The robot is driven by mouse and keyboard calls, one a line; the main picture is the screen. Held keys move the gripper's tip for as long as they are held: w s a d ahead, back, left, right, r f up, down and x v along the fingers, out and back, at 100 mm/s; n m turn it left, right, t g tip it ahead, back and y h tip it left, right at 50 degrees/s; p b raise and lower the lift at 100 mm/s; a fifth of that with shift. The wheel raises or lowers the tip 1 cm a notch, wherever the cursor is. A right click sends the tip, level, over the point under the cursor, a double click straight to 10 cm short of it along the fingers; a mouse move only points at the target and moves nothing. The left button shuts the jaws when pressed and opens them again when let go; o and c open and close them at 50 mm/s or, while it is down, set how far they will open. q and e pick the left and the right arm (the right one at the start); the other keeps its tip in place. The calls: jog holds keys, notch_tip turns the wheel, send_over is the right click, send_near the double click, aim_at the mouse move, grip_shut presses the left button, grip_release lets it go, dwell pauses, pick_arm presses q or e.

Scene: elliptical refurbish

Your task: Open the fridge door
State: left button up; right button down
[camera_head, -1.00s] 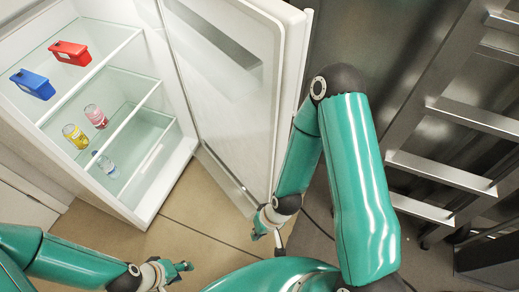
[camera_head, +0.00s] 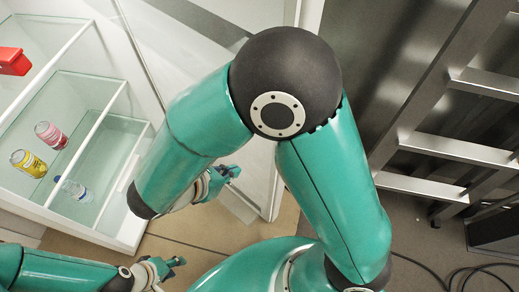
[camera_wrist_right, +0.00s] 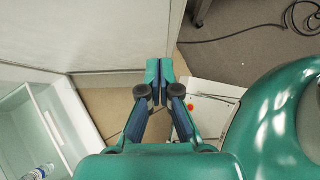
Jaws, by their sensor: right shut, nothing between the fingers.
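The fridge (camera_head: 118,215) stands at the left of the head view with its shelves exposed. Its door (camera_head: 170,55) stands wide open, swung away to the right of the opening; my right arm hides much of it. My right gripper (camera_head: 232,172) is shut and empty in front of the door's inner side, near its lower end. In the right wrist view, the fingers (camera_wrist_right: 160,72) are together and the pale door panel (camera_wrist_right: 110,40) lies beyond them; contact cannot be told. My left gripper (camera_head: 177,262) is low, near the fridge's bottom front; its opening is too small to judge.
A metal rack (camera_head: 440,185) stands at the right. A cable (camera_head: 470,280) lies on the floor.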

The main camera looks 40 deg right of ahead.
pick_arm(q)
jog(key=shift+a+f+b, duration=0.2)
jog(key=shift+f+b, duration=0.25)
pick_arm(e)
jog(key=w+d+f, duration=0.2)
jog(key=d+f, duration=0.4)
jog(key=d, duration=0.5)
jog(key=shift+w+f, duration=0.25)
jog(key=shift+f, duration=0.05)
